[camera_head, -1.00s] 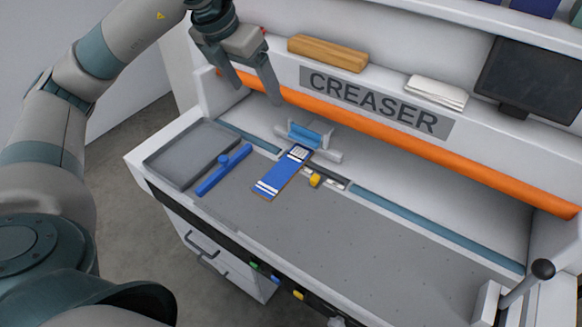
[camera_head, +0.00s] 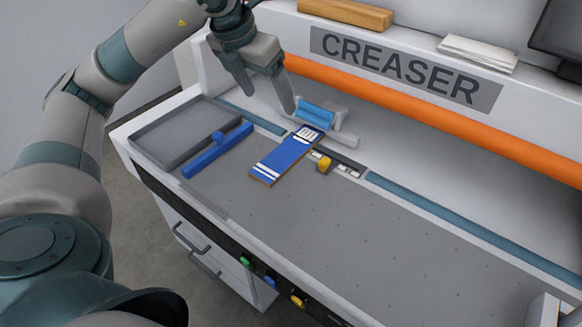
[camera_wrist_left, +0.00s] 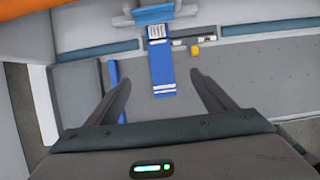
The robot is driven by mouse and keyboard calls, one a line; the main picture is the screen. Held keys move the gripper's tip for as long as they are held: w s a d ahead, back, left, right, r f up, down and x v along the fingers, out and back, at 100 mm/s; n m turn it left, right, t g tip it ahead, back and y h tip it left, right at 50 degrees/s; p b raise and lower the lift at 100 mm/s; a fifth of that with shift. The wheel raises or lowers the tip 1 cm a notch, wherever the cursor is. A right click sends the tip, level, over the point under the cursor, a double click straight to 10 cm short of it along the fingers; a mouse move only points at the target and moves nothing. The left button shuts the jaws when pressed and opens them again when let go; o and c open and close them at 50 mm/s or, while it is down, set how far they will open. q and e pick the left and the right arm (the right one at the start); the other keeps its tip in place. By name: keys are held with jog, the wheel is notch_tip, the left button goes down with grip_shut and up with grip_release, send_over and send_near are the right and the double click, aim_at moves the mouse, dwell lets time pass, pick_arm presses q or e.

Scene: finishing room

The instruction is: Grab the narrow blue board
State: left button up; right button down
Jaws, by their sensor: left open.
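The narrow blue board (camera_head: 287,156) lies on the grey bed of the creaser, with white stripes near its front end and a white printed patch at its back end. Its back end lies by the light-blue roller piece (camera_head: 316,113). My left gripper (camera_head: 268,100) is open and empty, above and behind the board, to its left in the head view. In the left wrist view the board (camera_wrist_left: 161,68) shows ahead, between the two spread fingers (camera_wrist_left: 160,82) and apart from them. My right gripper is not in view.
A blue bar with a knob (camera_head: 217,151) lies left of the board, beside a grey tray (camera_head: 150,140). A yellow knob (camera_head: 324,164) stands just right of the board. The orange bar (camera_head: 430,120) spans the machine. The bed's right side is clear.

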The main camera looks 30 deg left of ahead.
pick_arm(q)
notch_tip(320, 180, down, 3)
jog(key=shift+r+b, duration=0.1)
jog(key=shift+b, duration=0.7)
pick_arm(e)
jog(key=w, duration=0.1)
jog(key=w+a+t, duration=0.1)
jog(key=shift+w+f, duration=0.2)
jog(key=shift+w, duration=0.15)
pick_arm(q)
jog(key=p, duration=0.2)
send_over(282, 157)
notch_tip(282, 157, down, 11)
jog(key=shift+r, duration=0.2)
jog(key=shift+w+f, duration=0.1)
jog(key=shift+f, duration=0.25)
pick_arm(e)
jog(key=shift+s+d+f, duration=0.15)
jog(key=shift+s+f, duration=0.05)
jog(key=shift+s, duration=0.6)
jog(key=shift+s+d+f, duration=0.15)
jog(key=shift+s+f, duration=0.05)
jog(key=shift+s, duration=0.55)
